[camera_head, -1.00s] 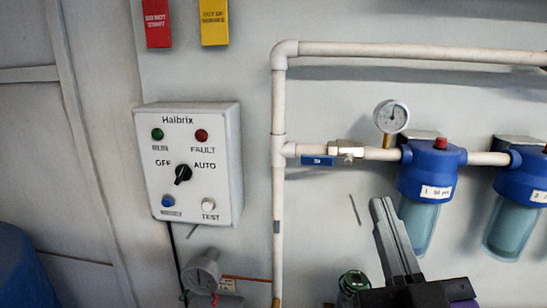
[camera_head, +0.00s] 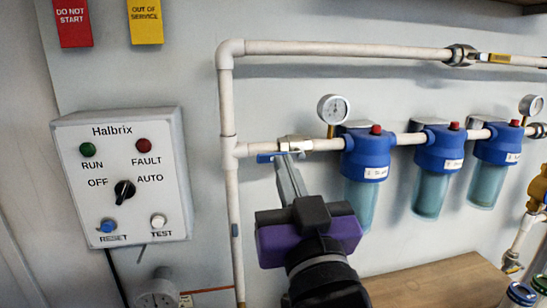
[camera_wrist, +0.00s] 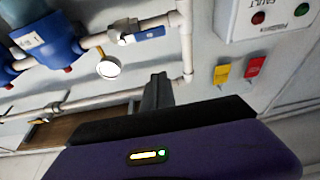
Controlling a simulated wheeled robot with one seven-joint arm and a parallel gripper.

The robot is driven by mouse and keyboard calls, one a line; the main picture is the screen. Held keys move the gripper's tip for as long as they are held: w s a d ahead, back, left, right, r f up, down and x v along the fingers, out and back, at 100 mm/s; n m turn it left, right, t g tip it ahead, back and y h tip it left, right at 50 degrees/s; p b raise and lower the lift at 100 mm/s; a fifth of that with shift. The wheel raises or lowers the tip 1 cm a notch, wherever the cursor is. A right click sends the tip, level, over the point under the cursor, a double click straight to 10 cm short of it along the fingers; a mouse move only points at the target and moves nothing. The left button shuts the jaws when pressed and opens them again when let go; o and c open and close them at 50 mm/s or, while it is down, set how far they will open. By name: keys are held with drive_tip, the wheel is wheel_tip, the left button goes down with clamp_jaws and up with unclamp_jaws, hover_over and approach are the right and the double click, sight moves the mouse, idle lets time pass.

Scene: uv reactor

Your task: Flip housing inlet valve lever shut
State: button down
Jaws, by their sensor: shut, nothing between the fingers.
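The housing inlet valve (camera_head: 295,145) is a metal body on the white horizontal pipe, left of the first blue filter housing (camera_head: 370,156). Its blue lever (camera_head: 266,157) points left, along the pipe. The wrist view shows the valve (camera_wrist: 125,32) and blue lever (camera_wrist: 150,33) upside down, the lever still lined up with the pipe. My gripper (camera_head: 284,160) is shut and empty, its fingertips just below the valve in the head view and covering part of the lever's right end. In the wrist view the fingertips (camera_wrist: 158,77) appear apart from the lever; contact cannot be told.
A pressure gauge (camera_head: 333,108) stands just right of the valve. A vertical white pipe (camera_head: 231,190) runs left of the lever. The Halbrix control box (camera_head: 122,178) is further left. More filter housings (camera_head: 433,153) stand right. A wooden bench (camera_head: 435,285) is at lower right.

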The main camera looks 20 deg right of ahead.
drive_tip(key=shift+w+b, duration=1.15)
wheel_tip(320, 180, up, 4)
drive_tip(key=p, duration=0.3)
hover_over(273, 154)
drive_tip(key=s, duration=0.2)
drive_tip(key=f, duration=0.4)
drive_tip(key=shift+w+a+f, duration=0.1)
drive_tip(key=shift+a+f, duration=0.25)
